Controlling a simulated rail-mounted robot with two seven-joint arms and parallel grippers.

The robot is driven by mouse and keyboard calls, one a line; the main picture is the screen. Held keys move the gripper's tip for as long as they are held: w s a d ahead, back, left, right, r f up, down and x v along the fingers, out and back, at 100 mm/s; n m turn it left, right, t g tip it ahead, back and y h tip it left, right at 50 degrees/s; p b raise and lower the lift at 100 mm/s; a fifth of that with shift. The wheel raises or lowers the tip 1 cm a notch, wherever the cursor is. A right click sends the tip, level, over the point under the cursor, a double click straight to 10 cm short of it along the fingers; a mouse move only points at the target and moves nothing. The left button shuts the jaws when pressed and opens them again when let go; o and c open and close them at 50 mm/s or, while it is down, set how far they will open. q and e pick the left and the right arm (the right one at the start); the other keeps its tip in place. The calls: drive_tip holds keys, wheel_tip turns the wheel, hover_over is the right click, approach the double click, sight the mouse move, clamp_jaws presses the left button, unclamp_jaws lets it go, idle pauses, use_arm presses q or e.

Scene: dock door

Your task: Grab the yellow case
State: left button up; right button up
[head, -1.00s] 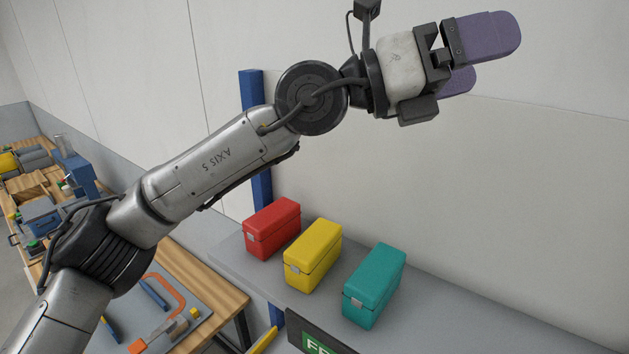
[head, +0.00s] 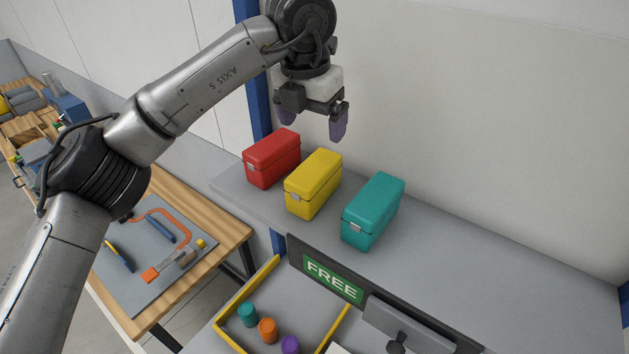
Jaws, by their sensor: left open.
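The yellow case (head: 313,184) stands on the grey shelf (head: 450,255), between a red case (head: 272,158) on its left and a teal case (head: 373,211) on its right. Its lid is shut, with a metal latch on the front end. My left gripper (head: 312,124) is open and empty, its purple fingers pointing down. In the picture it is just above the red and yellow cases, apart from them. My right gripper is not in view.
A black board with a green FREE sign (head: 333,279) stands along the shelf's front edge. Below is a yellow-edged tray (head: 246,291) with small coloured cylinders. A wooden workbench (head: 215,229) with tools is at left. The shelf is clear right of the teal case.

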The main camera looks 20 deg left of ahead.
sight(314, 166)
use_arm(q)
drive_tip(key=f, duration=0.2)
drive_tip(key=f+p, duration=0.1)
drive_tip(key=f, duration=0.2)
drive_tip(key=w+f, duration=0.1)
drive_tip(key=f, duration=0.2)
drive_tip(key=f+p, duration=0.1)
drive_tip(key=f, duration=0.1)
drive_tip(key=f+p, duration=0.1)
drive_tip(key=shift+w+f+p, duration=0.3)
drive_tip(key=shift+f, duration=0.05)
drive_tip(key=shift+w+f, duration=0.1)
drive_tip(key=shift+f, duration=0.65)
drive_tip(key=shift+r, duration=0.1)
drive_tip(key=c, duration=1.3)
